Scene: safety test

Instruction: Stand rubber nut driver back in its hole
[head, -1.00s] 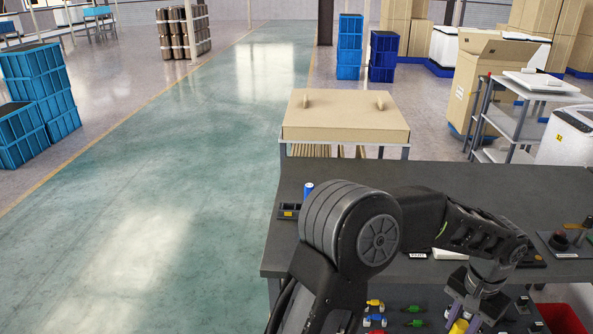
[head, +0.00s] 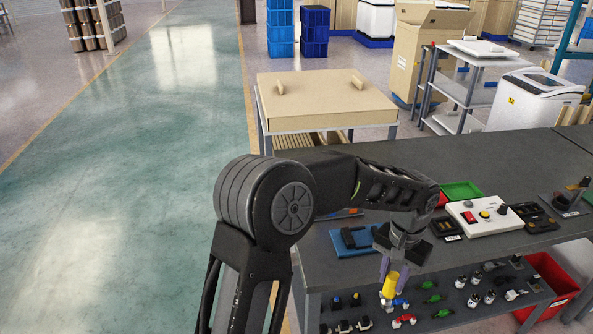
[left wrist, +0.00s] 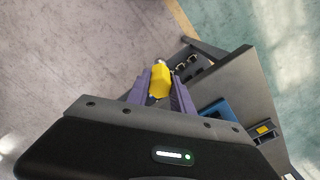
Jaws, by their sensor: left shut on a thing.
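My left gripper (head: 388,274) is shut on a yellow piece (head: 390,286), probably the handle of the rubber nut driver. It is held in front of the bench's front edge, above the lower shelf. In the left wrist view the yellow handle (left wrist: 160,82) sits between the purple fingers of my left gripper (left wrist: 160,92), with a pale metal tip beyond it. The driver's hole cannot be made out; my arm covers part of the bench top. My right gripper is not in view.
The dark bench (head: 470,165) carries a blue tray (head: 347,246) with a black piece, a green tray (head: 462,190) and a white switch box (head: 484,216). The lower shelf (head: 455,308) holds several small fittings. A red bin (head: 548,285) is at the right. The bench's back is clear.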

